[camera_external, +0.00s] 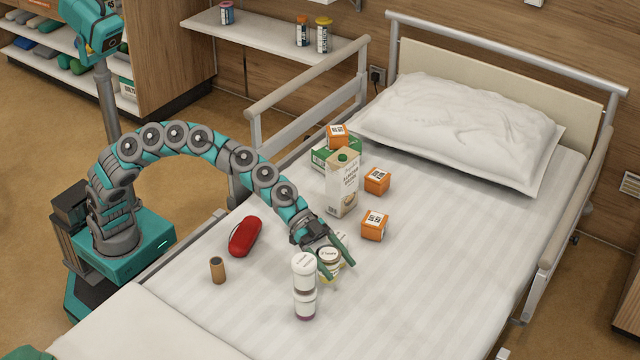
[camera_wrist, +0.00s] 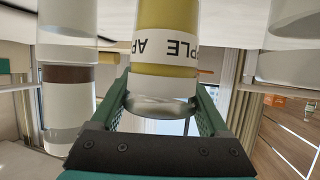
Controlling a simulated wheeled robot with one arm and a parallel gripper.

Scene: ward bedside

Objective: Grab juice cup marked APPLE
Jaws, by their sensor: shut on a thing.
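The juice cup marked APPLE (camera_wrist: 165,40) has yellow contents and a white label, which reads upside down in the wrist view. My gripper (camera_wrist: 162,88) has its two green fingers on either side of this cup and is shut on it. In the external view my gripper (camera_external: 337,264) is over the bed, with the cup (camera_external: 328,256) between its fingers. The fingers hide part of the cup there. I cannot tell whether the cup is lifted off what is under it.
Stacked white-lidded cups (camera_external: 304,272) stand close beside my gripper; cups also show at the wrist view's left (camera_wrist: 68,95). A carton (camera_external: 342,185), orange boxes (camera_external: 374,226), a red case (camera_external: 244,236) and a brown tube (camera_external: 217,270) are on the bed (camera_external: 440,270). The bed's right side is clear.

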